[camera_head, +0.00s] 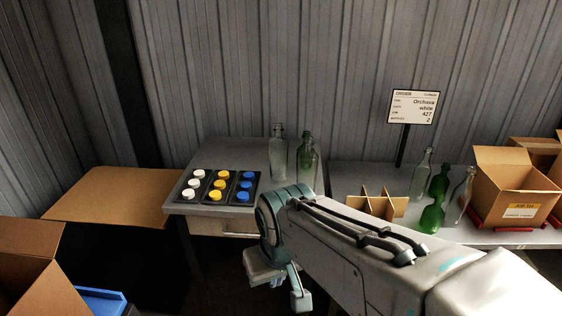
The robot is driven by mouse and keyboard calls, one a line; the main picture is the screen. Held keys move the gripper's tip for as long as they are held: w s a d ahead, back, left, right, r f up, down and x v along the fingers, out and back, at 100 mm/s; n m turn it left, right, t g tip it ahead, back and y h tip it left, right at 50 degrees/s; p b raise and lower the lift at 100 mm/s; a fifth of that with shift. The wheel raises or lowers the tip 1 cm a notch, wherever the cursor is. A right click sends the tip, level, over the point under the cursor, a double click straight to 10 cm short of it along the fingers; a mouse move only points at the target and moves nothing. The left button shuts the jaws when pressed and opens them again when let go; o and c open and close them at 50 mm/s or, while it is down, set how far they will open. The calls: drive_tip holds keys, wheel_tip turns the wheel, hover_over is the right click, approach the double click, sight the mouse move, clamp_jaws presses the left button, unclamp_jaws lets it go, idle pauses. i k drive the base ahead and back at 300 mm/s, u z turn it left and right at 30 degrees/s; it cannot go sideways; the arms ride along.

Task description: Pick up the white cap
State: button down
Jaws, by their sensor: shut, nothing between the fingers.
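Three white caps sit in the left column of a dark tray (206,201) on the grey table: a back white cap (199,174), a middle white cap (194,183) and a front white cap (188,195). Yellow caps (218,184) fill the middle column and blue caps (245,185) the right one. My arm reaches in from the lower right. My gripper (282,282) hangs below its bend, in front of the table edge and to the right of the tray. It is shut and empty, apart from the caps; its fingertips are hard to make out.
A clear bottle (278,155) and a green bottle (307,163) stand right of the tray. A cardboard divider (376,205), more bottles, an open carton (514,190) and an order sign (411,106) reading "white" are at right.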

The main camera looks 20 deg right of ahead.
sight(188, 194)
drive_tip(key=u, duration=0.45)
drive_tip(key=i, duration=0.9)
drive_tip(key=z, duration=0.65)
drive_tip(key=i, duration=0.45)
drive_tip(key=z, duration=0.55)
